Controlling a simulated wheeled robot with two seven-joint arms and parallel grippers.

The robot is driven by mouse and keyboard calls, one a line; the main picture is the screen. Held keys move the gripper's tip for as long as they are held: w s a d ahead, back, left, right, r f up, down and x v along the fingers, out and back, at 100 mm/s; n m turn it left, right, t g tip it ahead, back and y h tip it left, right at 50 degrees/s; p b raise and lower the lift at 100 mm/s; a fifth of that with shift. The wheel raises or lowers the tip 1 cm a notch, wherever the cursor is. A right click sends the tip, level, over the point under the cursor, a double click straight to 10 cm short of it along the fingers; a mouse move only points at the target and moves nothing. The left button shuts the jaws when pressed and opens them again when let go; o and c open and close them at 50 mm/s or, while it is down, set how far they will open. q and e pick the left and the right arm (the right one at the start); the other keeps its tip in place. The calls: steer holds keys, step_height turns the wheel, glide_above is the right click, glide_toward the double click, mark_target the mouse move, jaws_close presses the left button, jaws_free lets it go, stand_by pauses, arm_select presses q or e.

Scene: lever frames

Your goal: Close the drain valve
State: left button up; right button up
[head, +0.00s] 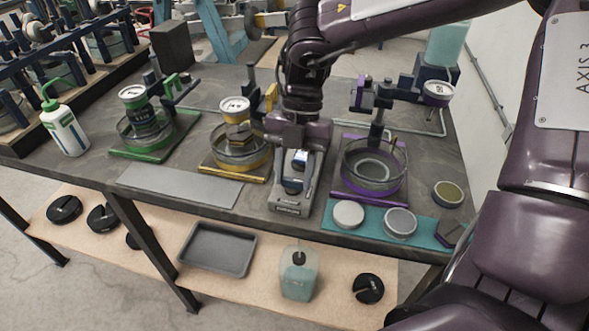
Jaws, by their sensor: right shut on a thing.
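My right gripper (298,152) comes down from the top of the head view, over a grey metal fixture (291,208) at the front edge of the bench. Its fingers are shut on a small part of this fixture with blue and pale metal surfaces, which I take to be the valve handle (295,183). The gripper body hides the upper part of the fixture, and the handle's exact angle is hard to tell. My left gripper is not in view.
A yellow-based station (230,171) stands left of the fixture and a purple-based one (347,190) right of it, both close. Further left are a green-based station (137,156) and a wash bottle (66,130). A teal mat (374,219) holds round discs.

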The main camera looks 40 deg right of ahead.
steer(key=shift+n, duration=0.3)
steer(key=o, duration=1)
steer(key=v, duration=0.7)
steer(key=shift+w+r+p, duration=0.15)
steer(key=shift+r+p, duration=0.2)
steer(key=shift+p, duration=0.05)
steer(key=shift+f, duration=0.1)
